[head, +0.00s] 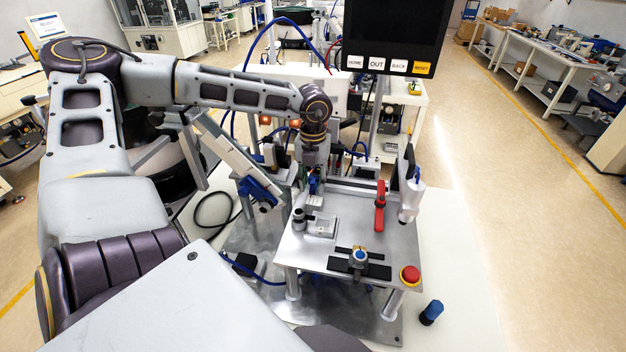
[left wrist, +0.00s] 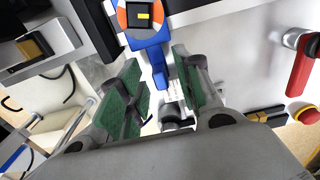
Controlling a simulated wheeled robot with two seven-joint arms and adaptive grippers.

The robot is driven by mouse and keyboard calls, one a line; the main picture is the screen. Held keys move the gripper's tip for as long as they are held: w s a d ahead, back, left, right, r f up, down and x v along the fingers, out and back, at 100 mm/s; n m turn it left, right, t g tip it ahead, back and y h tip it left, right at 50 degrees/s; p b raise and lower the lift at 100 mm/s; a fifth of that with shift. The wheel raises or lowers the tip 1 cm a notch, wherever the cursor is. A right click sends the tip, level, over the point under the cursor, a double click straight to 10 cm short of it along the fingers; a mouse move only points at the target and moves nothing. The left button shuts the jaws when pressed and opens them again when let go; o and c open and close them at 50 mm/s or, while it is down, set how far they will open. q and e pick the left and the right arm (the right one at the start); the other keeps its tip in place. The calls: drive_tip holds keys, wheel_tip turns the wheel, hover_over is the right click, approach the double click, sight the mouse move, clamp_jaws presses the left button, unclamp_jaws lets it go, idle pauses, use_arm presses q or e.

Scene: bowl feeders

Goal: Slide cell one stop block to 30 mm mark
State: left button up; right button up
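In the left wrist view a blue part (left wrist: 160,68) with an orange, white and black round face reaches down between my left fingers. It may be the stop block, but I cannot be sure. My left gripper (left wrist: 157,82) has green-padded fingers spread apart, with visible gaps beside the blue part. In the head view my left gripper (head: 314,172) points down at the back left of the metal fixture plate (head: 340,232), and its fingertips are partly hidden. A small pale strip shows below the blue part, and its marks are too small to read. My right gripper is not in view.
A red lever (head: 380,207) and a white device (head: 410,200) stand at the plate's right. A blue-topped knob (head: 360,257) and a red button (head: 410,275) are in front. A black screen (head: 395,30) hangs above. A slanted rail (head: 235,165) lies left of the plate.

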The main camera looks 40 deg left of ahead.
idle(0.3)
use_arm(q)
clamp_jaws()
idle(0.3)
drive_tip(key=shift+w+d+b, duration=0.25)
drive_tip(key=shift+d+b, duration=0.2)
drive_tip(key=shift+b, duration=1.15)
unclamp_jaws()
